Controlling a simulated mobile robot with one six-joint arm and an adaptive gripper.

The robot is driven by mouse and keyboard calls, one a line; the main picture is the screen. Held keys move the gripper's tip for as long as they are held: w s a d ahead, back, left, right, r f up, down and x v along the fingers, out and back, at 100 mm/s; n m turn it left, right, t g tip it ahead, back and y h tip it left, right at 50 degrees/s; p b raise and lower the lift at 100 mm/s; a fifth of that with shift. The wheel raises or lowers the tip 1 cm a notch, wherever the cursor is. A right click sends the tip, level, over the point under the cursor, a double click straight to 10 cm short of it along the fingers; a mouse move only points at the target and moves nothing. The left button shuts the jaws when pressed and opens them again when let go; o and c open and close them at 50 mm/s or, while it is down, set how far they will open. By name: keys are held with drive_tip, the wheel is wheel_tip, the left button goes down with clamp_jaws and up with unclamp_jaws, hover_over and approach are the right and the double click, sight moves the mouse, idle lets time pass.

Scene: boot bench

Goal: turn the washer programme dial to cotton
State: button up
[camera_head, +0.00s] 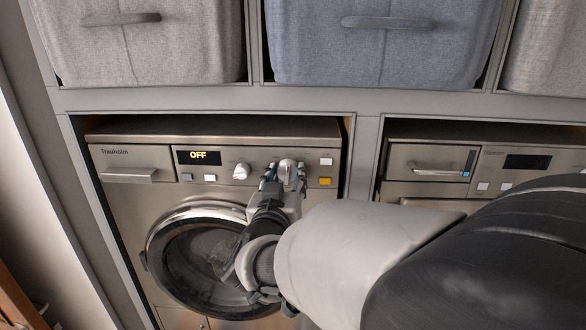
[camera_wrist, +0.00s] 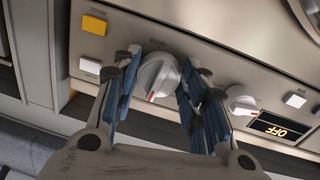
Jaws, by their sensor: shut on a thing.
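The washer (camera_head: 120,204) stands at the left in the head view, its display (camera_head: 199,157) reading OFF. My gripper (camera_head: 284,180) is at its panel, shut on the larger round dial (camera_head: 288,166). In the wrist view the blue-padded fingers of my gripper (camera_wrist: 160,68) stand on either side of this silver dial (camera_wrist: 155,76), which has a red pointer mark on its lower edge. A smaller dial (camera_head: 241,171) is to its left in the head view; it also shows at the right in the wrist view (camera_wrist: 241,100). I cannot read any programme labels.
A yellow button (camera_head: 325,181) and a white button (camera_head: 326,161) sit right of the gripped dial. The round door (camera_head: 160,235) is below. A second machine (camera_head: 430,153) stands to the right. Fabric bins (camera_head: 375,60) fill the shelf above.

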drive_tip(key=m+b, duration=0.3)
drive_tip(key=shift+f+m, duration=0.1)
drive_tip(key=shift+m, duration=0.3)
drive_tip(key=shift+a+m+b, duration=0.1)
drive_tip(key=shift+m+b, duration=0.7)
drive_tip(key=shift+m, duration=0.5)
drive_tip(key=o, duration=1.1)
drive_tip(key=shift+c, duration=0.2)
drive_tip(key=shift+r, duration=0.2)
drive_tip(key=s+a, duration=0.1)
drive_tip(key=s, duration=1.1)
drive_tip(key=shift+r, duration=0.3)
